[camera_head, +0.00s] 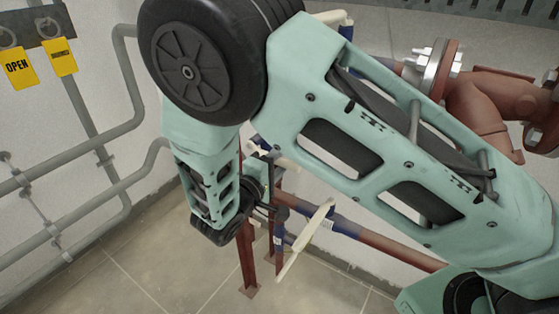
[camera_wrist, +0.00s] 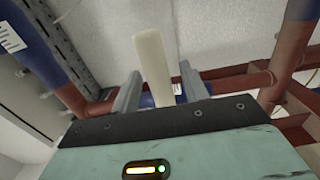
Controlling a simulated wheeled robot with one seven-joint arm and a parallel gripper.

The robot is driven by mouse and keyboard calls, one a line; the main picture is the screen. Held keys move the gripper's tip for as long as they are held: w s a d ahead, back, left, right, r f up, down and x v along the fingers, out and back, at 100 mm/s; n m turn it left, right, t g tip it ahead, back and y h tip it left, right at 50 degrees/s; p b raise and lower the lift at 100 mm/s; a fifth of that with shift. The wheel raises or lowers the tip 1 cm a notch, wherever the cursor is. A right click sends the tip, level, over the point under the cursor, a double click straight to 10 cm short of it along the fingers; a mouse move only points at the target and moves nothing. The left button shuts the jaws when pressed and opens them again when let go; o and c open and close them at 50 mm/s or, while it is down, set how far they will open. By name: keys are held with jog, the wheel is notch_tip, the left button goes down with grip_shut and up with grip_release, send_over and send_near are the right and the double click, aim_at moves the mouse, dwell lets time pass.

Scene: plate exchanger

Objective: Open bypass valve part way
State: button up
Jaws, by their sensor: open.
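My gripper (camera_wrist: 158,92) is open in the wrist view, one grey finger on each side of a cream bar-shaped lever handle (camera_wrist: 151,58). The handle stands upright in the picture between the fingers, with gaps visible on both sides; contact is not visible. In the head view my gripper (camera_head: 266,208) is small and partly hidden by my own arm, close to the red and blue pipework. There, a cream lever (camera_head: 318,218) slants just right of the gripper. Another cream lever (camera_head: 293,260) hangs lower. I cannot tell which lever is the bypass valve's.
A red-brown pipe (camera_head: 395,250) runs behind my arm, and a red post (camera_head: 247,262) stands on the tiled floor. A flanged pipe (camera_head: 480,105) is at the upper right. Grey wall pipes (camera_head: 95,155) and yellow tags (camera_head: 18,67) are at the left. Floor at the lower left is clear.

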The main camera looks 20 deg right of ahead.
jog(key=shift+d, duration=0.1)
grip_shut()
jog(key=f+m+b, duration=0.1)
jog(key=b, duration=0.1)
jog(key=f+m+b, duration=0.2)
jog(key=b, duration=0.1)
jog(key=w+f+m+b, duration=0.1)
jog(key=m+b, duration=0.1)
jog(key=b, duration=0.1)
jog(key=shift+a+f, duration=0.25)
jog(key=shift+a, duration=0.1)
grip_release()
jog(key=v, duration=1.7)
jog(key=shift+s+a+p, duration=0.15)
jog(key=shift+s+p, duration=0.05)
jog(key=shift+p, duration=0.25)
